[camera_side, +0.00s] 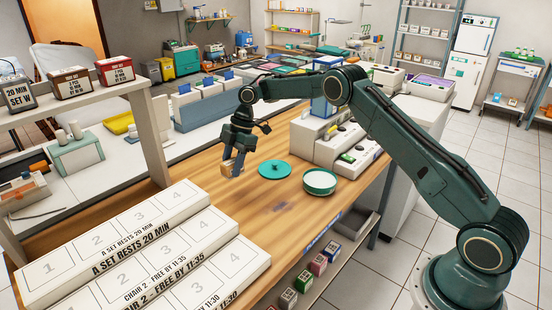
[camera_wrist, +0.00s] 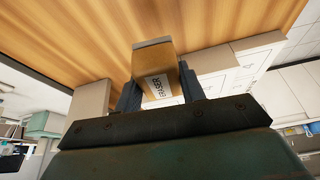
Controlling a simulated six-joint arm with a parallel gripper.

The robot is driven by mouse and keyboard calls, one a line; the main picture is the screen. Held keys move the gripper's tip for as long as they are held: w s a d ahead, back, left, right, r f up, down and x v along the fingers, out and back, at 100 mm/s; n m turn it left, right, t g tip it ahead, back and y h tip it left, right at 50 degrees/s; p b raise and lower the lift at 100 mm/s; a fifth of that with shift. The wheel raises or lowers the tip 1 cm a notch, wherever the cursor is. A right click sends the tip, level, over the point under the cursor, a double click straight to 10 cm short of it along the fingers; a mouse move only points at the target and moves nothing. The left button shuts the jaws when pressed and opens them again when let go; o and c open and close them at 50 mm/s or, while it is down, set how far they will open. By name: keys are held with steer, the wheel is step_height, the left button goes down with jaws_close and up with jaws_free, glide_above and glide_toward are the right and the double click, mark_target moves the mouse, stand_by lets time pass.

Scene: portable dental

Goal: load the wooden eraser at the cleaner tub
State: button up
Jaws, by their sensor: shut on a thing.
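My gripper (camera_side: 234,168) is shut on the wooden eraser (camera_side: 227,169) and holds it over the wooden bench, left of the green lid. In the wrist view the eraser (camera_wrist: 156,68) sits between the two fingers, with its "ERASER" label showing. Whether it touches the bench is hard to tell. A round green tub (camera_side: 320,183) with a pale inside stands on the bench to the right. A round green lid with a knob (camera_side: 274,169) lies beside it. I cannot tell for sure that this tub is the cleaner tub.
White numbered trays (camera_side: 130,240) fill the bench's front left. A white unit with several slots (camera_side: 335,140) stands behind the tub. A shelf with labelled boxes (camera_side: 115,71) rises at left. Bare bench (camera_side: 265,213) lies in front of the lid.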

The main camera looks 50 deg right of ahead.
steer(key=s+d, duration=0.6)
steer(key=d, duration=0.6)
glide_above(317, 182)
steer(key=d, duration=0.1)
steer(key=shift+s+d+f, duration=0.1)
steer(key=shift+d+f, duration=0.05)
steer(key=shift+f, duration=0.1)
steer(key=shift+f, duration=2.9)
steer(key=shift+f, duration=0.6)
steer(key=shift+r, duration=0.15)
step_height(317, 182, up, 7)
stand_by(1.1)
